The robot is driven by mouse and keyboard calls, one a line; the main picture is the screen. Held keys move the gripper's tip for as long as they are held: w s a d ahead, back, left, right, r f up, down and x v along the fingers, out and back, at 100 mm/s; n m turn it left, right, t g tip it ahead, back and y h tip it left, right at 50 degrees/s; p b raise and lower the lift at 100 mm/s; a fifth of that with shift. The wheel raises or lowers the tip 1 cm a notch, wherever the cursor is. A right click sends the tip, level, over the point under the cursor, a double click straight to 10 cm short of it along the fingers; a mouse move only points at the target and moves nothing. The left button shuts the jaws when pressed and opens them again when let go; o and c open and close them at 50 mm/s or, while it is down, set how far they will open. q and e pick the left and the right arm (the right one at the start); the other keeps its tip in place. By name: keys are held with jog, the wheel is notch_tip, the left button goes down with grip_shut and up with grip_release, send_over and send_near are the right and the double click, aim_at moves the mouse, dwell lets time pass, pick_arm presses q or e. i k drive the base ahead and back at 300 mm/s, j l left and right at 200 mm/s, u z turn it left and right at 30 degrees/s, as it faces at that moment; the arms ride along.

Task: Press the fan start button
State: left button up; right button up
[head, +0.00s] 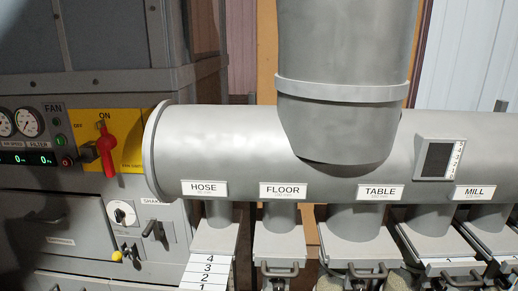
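The fan panel (48,113) is at the left, under the label "FAN". A small green button (60,140) sits on it, which looks like the start button. A small red button (68,161) sits below the green one. To their right is a yellow switch plate (128,128) with a red rotary handle (108,150). The handle stands upright with its top end near the word "ON". Neither of my grippers is in view, and nothing covers the green button.
Two round gauges (29,123) and green digital displays (42,159) are left of the buttons. A large grey duct (270,145) runs right from beside the switch plate, with labelled branches below. A shaker panel (125,212) with small levers is below the switch.

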aim_at(59, 140)
jog(key=u, duration=1.25)
